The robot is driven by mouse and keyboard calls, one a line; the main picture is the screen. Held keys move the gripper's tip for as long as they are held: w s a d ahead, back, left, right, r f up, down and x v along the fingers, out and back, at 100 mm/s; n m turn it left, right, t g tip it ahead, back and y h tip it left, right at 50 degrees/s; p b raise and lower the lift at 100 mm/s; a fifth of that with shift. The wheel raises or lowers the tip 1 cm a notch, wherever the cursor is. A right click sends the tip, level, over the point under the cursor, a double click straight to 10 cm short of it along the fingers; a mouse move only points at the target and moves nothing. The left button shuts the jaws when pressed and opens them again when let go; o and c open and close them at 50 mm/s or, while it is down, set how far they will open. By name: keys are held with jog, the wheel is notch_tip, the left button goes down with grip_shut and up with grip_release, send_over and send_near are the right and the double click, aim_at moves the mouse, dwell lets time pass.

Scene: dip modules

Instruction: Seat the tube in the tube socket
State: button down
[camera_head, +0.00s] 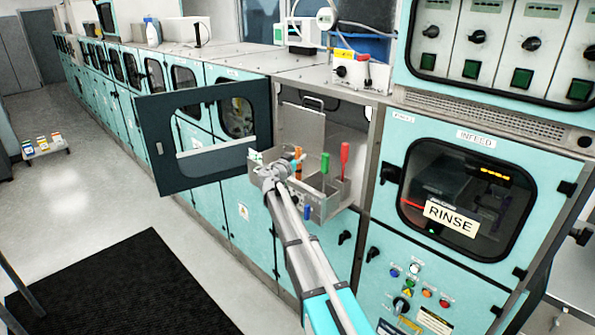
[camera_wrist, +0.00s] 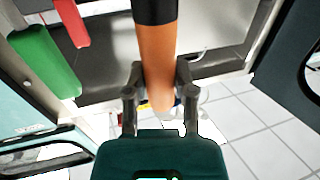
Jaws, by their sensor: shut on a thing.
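The orange tube with a black band (camera_wrist: 156,52) runs down the middle of the wrist view. My gripper (camera_wrist: 158,78) is shut on it, one finger on each side. In the head view my gripper (camera_head: 284,170) is at the front of the open bay, and a small orange part (camera_head: 298,167) shows beside it. A green-handled thing (camera_head: 325,162) and a red-handled thing (camera_head: 344,158) stand upright to the right. I cannot make out the tube socket for certain in either view, nor whether the tube's end touches anything.
A metal tray (camera_head: 322,208) sticks out of the bay. The dark windowed door (camera_head: 205,132) stands open to the left. A closed INFEED panel (camera_head: 465,195) is on the right. A black mat (camera_head: 125,290) lies on the floor; the floor to the left is mostly clear.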

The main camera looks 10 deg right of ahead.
jog(key=shift+f, duration=0.15)
jog(key=shift+f+b, duration=1.8)
jog(key=shift+b, duration=0.15)
jog(key=shift+f, duration=0.2)
jog(key=shift+c, duration=2.2)
grip_release()
jog(key=shift+r, duration=0.1)
jog(key=v, duration=1.2)
jog(key=shift+r, duration=0.2)
